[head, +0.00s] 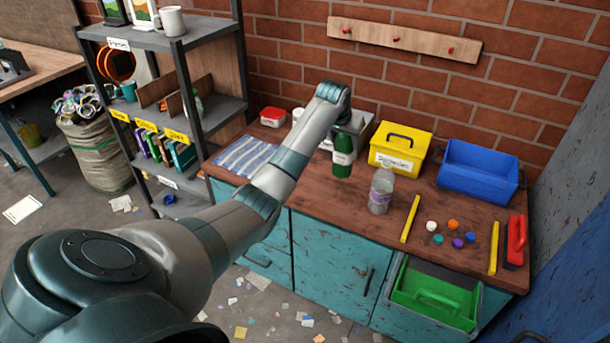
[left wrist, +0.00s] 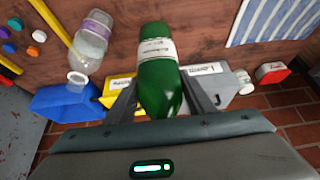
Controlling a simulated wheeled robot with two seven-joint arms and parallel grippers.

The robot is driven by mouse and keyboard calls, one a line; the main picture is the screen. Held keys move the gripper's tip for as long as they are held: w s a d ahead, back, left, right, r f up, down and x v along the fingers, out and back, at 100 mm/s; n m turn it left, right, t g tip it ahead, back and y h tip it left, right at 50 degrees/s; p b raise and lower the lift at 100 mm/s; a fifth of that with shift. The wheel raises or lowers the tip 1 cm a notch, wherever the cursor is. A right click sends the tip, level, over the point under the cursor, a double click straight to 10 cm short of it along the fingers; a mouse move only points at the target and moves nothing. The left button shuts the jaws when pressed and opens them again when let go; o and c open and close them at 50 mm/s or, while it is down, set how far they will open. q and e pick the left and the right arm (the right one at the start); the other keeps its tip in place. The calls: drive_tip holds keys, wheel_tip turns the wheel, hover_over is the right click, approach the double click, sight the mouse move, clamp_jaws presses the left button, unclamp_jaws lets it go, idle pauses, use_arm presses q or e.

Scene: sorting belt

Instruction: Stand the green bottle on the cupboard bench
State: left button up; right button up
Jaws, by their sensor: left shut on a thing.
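The green bottle (head: 343,160) has a white label and is upright over the cupboard bench (head: 310,190), in front of the back wall. My left gripper (head: 347,132) is above it and shut on its upper part. The left wrist view shows the green bottle (left wrist: 157,75) between the two fingers of the left gripper (left wrist: 162,92). Its base is low, close to the wooden top; I cannot tell whether it touches. My arm and hand hide part of the bench behind it. My right gripper is not in view.
A clear bottle with a purple label (head: 381,190) stands to the right. Behind are a yellow box (head: 400,160) and a blue crate (head: 478,180). A striped cloth (head: 245,157) lies left. Several caps and a yellow strip (head: 411,218) lie right. Bare wood shows in front.

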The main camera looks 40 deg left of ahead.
sight(342, 166)
use_arm(q)
drive_tip(key=shift+f, duration=0.45)
wheel_tip(342, 166, down, 4)
drive_tip(key=shift+f+p, duration=0.25)
drive_tip(key=shift+p, duration=0.75)
drive_tip(key=shift+f, duration=0.45)
drive_tip(key=shift+f+p, duration=0.6)
drive_tip(key=shift+f, duration=1.25)
